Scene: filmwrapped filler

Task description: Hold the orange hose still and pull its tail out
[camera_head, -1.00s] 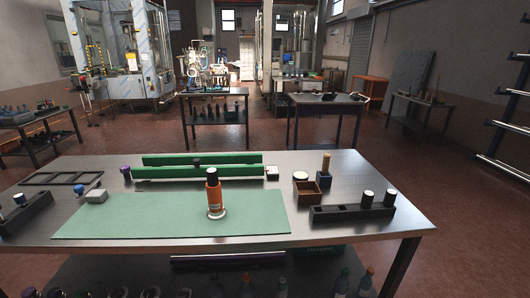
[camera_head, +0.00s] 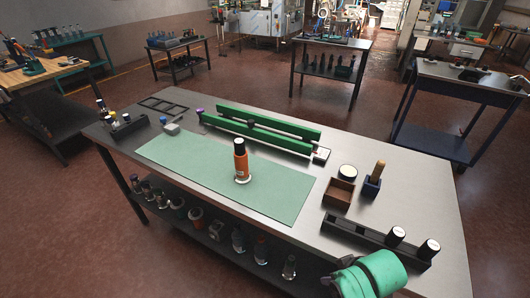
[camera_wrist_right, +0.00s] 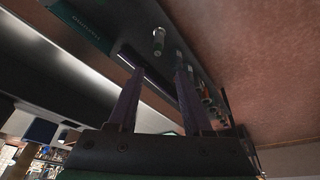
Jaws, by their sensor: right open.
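An orange cylinder (camera_head: 241,168), which I take to be the orange hose, stands upright on the green mat (camera_head: 180,161). Its top is black and a pale ring shows at its foot. No loose tail can be made out on it. My right gripper (camera_wrist_right: 161,72) shows in the right wrist view with its two dark fingers apart and nothing between them. It is away from the orange cylinder, near the table's edge, with the lower shelf's things beyond it. In the head view only a green part of my right arm shows at the bottom right. My left gripper is not in view.
Green rails (camera_head: 262,131) lie behind the mat. To the right are a brown box (camera_head: 339,193), a blue block with a wooden-handled tool (camera_head: 373,181), and a black rack (camera_head: 370,237) with white-topped cylinders. A black tray (camera_head: 128,128) stands at the left. Several bottles stand below.

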